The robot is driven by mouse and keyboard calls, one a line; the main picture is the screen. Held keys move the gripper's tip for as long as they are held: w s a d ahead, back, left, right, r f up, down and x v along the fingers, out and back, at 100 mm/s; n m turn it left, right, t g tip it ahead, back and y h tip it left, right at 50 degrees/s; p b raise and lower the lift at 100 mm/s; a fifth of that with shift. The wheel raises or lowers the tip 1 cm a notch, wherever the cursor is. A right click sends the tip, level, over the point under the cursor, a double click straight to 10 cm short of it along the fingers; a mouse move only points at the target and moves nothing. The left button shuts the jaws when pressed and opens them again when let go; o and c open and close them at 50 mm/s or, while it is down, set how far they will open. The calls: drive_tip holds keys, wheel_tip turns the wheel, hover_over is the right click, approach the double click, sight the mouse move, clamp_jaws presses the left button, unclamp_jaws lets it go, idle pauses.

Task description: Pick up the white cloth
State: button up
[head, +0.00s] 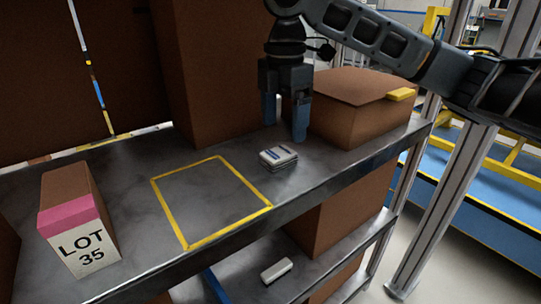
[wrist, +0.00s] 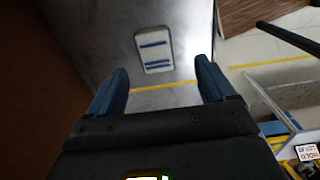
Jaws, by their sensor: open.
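The white cloth (head: 278,158) is a small folded stack with blue stripes, lying on the dark metal shelf (head: 140,165). In the wrist view the cloth (wrist: 154,50) shows ahead of the fingertips, between them from left to right. My gripper (head: 285,120) points down above the shelf, just behind the cloth in the head view. Its two blue fingers are apart with nothing between them. It also shows in the wrist view (wrist: 162,80). The cloth appears apart from the fingers.
A yellow taped rectangle (head: 212,201) on the shelf is empty. A LOT 35 box (head: 78,215) stands at left. A tall brown box (head: 215,75) and a lower brown box (head: 350,115) flank my gripper closely. A white item (head: 276,270) lies on the lower shelf.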

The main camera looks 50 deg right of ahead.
sight(279, 153)
drive_tip(key=f, duration=0.4)
drive_tip(key=w+f, duration=0.1)
drive_tip(key=f, duration=0.1)
drive_tip(key=shift+f, duration=0.2)
drive_tip(key=shift+s, duration=0.1)
drive_tip(key=shift+c, duration=0.4)
drive_tip(key=c, duration=1.1)
